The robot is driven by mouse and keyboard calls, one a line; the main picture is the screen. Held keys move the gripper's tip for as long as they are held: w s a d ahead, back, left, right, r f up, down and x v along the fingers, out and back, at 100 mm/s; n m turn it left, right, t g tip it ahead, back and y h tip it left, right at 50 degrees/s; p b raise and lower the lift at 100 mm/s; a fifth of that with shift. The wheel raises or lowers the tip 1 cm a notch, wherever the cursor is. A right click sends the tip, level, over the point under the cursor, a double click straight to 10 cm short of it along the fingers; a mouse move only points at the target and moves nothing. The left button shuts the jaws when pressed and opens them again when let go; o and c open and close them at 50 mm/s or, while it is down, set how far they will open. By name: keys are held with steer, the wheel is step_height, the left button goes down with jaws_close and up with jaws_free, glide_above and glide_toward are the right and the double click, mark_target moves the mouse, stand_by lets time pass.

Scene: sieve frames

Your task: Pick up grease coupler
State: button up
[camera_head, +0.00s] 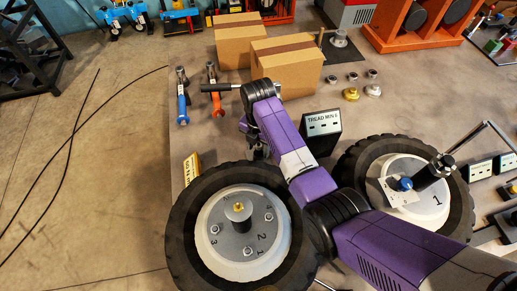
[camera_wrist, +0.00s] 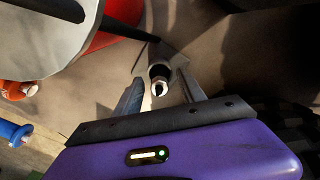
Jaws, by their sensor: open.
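In the wrist view, a small metal cylindrical part (camera_wrist: 159,78) with a dark opening and a bright ring lies on the brown surface. It looks like the grease coupler, but I cannot be sure. My gripper (camera_wrist: 161,88) is open, with one finger on each side of this part. I cannot tell whether either finger touches it. In the head view, my gripper (camera_head: 257,150) is low over the table, just above the left tire, partly hidden by my purple arm. The part cannot be made out there.
The left tire (camera_head: 183,217) and right tire (camera_head: 462,205) flank my arm. A dark sign block (camera_head: 321,131) stands right of my gripper. A yellow block (camera_head: 192,168) is to its left. Blue-handled (camera_head: 182,104) and orange-handled (camera_head: 213,92) tools and cardboard boxes (camera_head: 287,66) lie behind.

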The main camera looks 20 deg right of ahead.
steer(key=shift+f, duration=0.15)
jaws_close()
stand_by(0.4)
